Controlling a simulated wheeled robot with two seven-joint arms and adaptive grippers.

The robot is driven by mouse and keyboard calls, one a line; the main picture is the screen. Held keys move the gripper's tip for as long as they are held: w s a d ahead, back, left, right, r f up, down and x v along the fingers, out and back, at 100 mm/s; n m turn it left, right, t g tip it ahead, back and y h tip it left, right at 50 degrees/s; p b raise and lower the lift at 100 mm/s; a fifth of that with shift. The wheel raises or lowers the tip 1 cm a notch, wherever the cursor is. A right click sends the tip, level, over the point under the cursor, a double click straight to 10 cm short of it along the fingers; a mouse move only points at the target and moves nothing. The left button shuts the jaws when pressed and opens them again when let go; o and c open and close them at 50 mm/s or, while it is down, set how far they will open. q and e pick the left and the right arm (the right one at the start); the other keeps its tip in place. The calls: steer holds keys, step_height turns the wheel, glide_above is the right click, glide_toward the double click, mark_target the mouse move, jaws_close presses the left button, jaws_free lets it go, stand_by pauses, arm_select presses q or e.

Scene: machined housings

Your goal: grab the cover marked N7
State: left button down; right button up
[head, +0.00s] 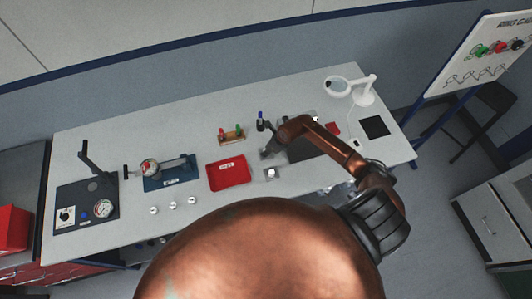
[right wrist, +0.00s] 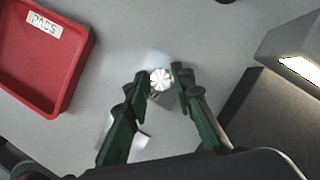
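My right gripper (right wrist: 163,76) is open and points down at the table, its two dark green fingers apart. A small part with a white ribbed round top (right wrist: 161,79) and a grey body shows between the fingertips; I cannot tell whether they touch it. In the head view my right gripper (head: 268,150) is small, at mid-table right of the red tray. I can read no N7 mark in either view, so I cannot tell which part is the cover. A pale shiny piece (right wrist: 138,142) is partly hidden behind the left finger. My left gripper is not in view.
A red labelled tray (head: 248,173) is left of my right gripper. A grey block (right wrist: 285,45) stands to its right. A blue fixture (head: 165,180) and several small silver parts (head: 173,205) are farther left. A white magnifier lamp (head: 363,95) stands at the right.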

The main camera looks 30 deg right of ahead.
jaws_close()
